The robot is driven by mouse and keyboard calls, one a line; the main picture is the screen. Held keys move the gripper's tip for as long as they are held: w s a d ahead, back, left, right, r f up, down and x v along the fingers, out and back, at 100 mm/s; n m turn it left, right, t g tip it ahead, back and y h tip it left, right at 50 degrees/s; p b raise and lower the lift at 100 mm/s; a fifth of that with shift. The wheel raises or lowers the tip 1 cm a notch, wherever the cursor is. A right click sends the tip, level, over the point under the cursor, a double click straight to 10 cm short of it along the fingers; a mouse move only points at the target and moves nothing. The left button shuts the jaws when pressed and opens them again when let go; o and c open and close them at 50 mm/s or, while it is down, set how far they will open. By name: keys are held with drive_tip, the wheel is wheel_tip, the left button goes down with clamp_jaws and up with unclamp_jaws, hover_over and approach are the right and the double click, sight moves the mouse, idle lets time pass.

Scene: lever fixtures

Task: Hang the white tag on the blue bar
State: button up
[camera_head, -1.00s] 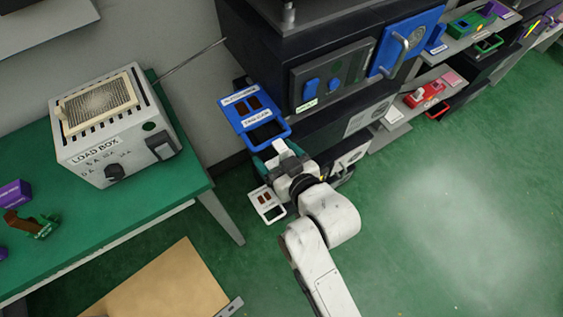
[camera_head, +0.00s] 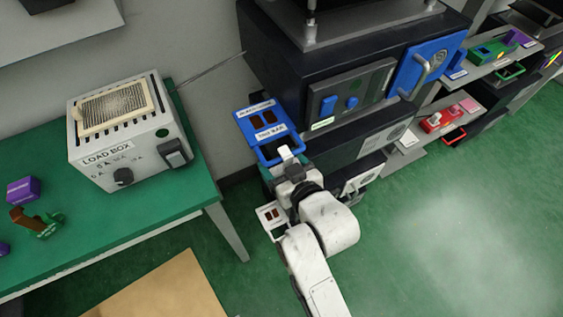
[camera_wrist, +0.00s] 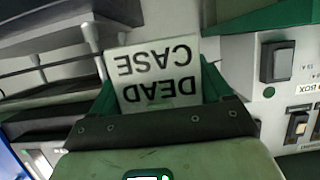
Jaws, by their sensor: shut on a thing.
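The white tag (camera_wrist: 158,75) fills the middle of the wrist view and reads "DEAD CASE" upside down. My gripper (camera_head: 284,163) is shut on it, with green fingers at its two sides in the wrist view. In the head view a small white part of the tag (camera_head: 284,152) shows at my gripper's tip. The blue bar (camera_head: 263,154) is the front of a blue frame labelled "TAG BAR" on the dark cabinet's left side. The tag overlaps its right part in the picture. I cannot tell whether they touch, and my gripper partly hides the bar.
A white holder (camera_head: 271,215) with a similar frame hangs below my gripper. The dark cabinet (camera_head: 330,75) has a blue handle panel (camera_head: 428,66). A load box (camera_head: 125,140) stands on a green table (camera_head: 150,210) at left. Green floor (camera_head: 450,230) lies open at right.

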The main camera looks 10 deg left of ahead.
drive_tip(key=o, duration=1)
drive_tip(key=shift+c, duration=0.2)
drive_tip(key=v, duration=1)
drive_tip(key=shift+s+d+b, duration=0.25)
drive_tip(key=shift+s+b, duration=0.05)
drive_tip(key=shift+b, duration=0.1)
drive_tip(key=shift+r, duration=0.15)
drive_tip(key=s+d+f+m+g+h, duration=0.25)
drive_tip(key=d+f, duration=0.25)
drive_tip(key=d, duration=0.3)
drive_tip(key=s+d+f+m+g+h, duration=0.1)
drive_tip(key=s+d+f+g+h, duration=0.15)
drive_tip(key=s+d+f, duration=0.35)
drive_tip(key=s+d+f+m+g+h, duration=0.2)
drive_tip(key=s+d+g, duration=0.3)
drive_tip(key=s+d, duration=0.6)
drive_tip(key=shift+d+m+g+h, duration=0.3)
drive_tip(key=shift+d+m+h, duration=0.2)
drive_tip(key=shift+m, duration=0.35)
